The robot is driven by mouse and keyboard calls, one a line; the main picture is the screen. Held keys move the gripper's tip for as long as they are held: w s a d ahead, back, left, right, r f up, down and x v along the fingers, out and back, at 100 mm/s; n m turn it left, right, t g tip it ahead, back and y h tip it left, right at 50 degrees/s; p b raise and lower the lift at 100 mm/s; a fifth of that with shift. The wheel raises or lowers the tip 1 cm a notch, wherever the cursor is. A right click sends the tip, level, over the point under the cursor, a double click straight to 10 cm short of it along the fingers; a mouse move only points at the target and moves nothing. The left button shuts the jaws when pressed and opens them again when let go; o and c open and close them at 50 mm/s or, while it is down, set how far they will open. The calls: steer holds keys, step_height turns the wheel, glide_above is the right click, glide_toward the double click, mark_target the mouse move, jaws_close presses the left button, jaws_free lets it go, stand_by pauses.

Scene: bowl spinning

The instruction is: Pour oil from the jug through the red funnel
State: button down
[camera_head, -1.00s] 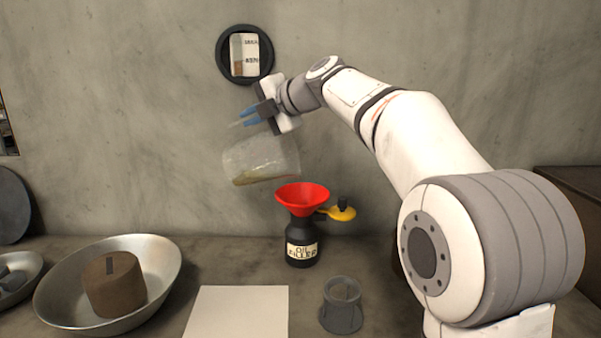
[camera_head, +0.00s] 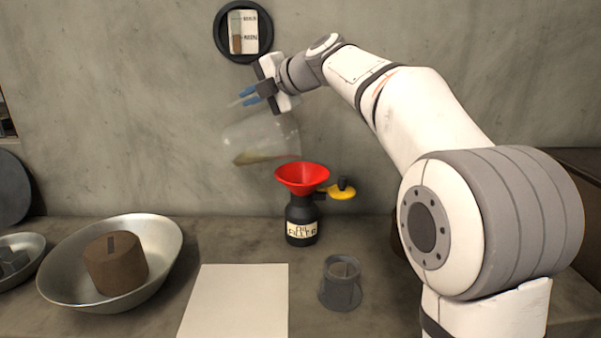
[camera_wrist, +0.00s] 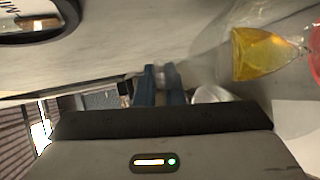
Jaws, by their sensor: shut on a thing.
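The oil (camera_wrist: 265,53) shows amber in the wrist view. The red funnel (camera_head: 302,176) sits upright in the neck of the black oil filler bottle (camera_head: 300,222). The jug is just up and left of the funnel; I cannot tell whether they touch. The blue fingers (camera_wrist: 160,86) show in the wrist view, with the handle between them hard to make out.
A yellow cap (camera_head: 342,191) sticks out beside the bottle. A metal bowl (camera_head: 160,255) holds a brown block (camera_head: 115,264). A pale sheet (camera_head: 235,305) and a grey cup-like part (camera_head: 340,285) lie in front.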

mark_target(241, 122)
steer(key=shift+a+r+p, duration=0.2)
steer(key=shift+r+p, duration=0.1)
steer(key=shift+p, duration=0.55)
steer(key=a+h+p, duration=0.1)
steer(key=p, duration=0.2)
steer(key=shift+w, duration=0.1)
steer(key=a+f+h+p, duration=0.1)
steer(key=p, duration=0.3)
steer(key=shift+w+f+n, duration=0.1)
steer(key=shift+n, duration=0.2)
steer(key=shift+a+f+g+p, duration=0.15)
steer(key=shift+f+g+p, duration=0.15)
steer(key=shift+f+p, duration=0.25)
